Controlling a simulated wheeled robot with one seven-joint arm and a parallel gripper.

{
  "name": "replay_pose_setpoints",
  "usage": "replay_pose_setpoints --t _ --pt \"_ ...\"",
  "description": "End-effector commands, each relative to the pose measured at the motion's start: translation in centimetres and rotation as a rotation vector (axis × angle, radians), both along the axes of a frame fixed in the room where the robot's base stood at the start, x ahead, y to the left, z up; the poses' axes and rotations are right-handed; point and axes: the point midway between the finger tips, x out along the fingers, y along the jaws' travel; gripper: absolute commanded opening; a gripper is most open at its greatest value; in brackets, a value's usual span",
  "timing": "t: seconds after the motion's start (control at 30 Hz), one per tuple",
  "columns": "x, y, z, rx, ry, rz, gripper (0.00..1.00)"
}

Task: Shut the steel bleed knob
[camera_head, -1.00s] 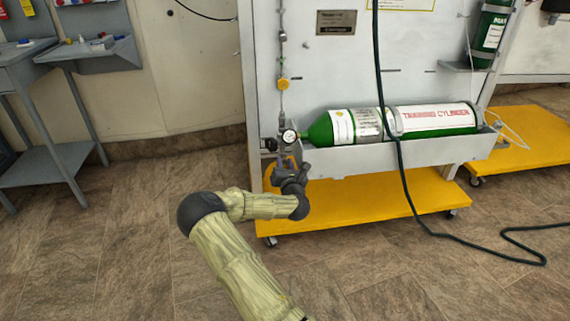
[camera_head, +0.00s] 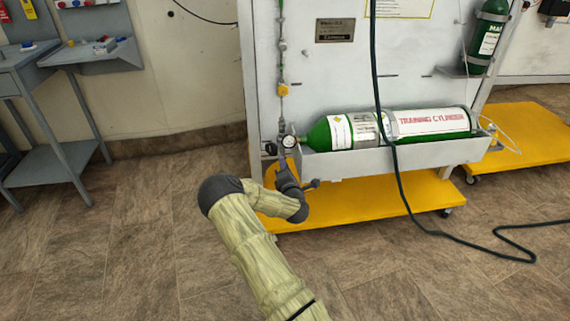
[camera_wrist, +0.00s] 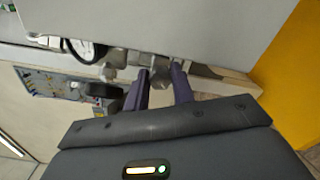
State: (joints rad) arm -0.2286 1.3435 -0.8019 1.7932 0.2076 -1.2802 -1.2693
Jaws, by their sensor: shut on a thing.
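In the wrist view, the two dark fingers of my gripper (camera_wrist: 161,80) stand on either side of a small steel knob (camera_wrist: 160,77) on the pipework and are closed on it. The fingers hide part of the knob, and I cannot tell how far it is turned. In the head view, my gripper (camera_head: 284,163) is at the lower left of the panel, just below the round gauge (camera_head: 288,141). The knob is hidden there behind my gripper and wrist. The gauge also shows in the wrist view (camera_wrist: 84,50), left of the fingers.
A green training cylinder (camera_head: 319,135) lies in a grey trough right of my gripper. The yellow base (camera_head: 375,203) is below. A black hose (camera_head: 405,195) hangs down the panel onto the floor. A dark knob (camera_wrist: 103,89) sits left of the fingers.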

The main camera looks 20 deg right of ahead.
Motion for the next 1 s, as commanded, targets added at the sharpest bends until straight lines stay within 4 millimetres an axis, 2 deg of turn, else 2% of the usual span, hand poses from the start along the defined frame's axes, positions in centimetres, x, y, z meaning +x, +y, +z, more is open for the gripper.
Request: replay_pose_setpoints --t 1.0 --pt "-0.21 -0.18 -0.17 0.930 -0.263 -0.007 0.02"
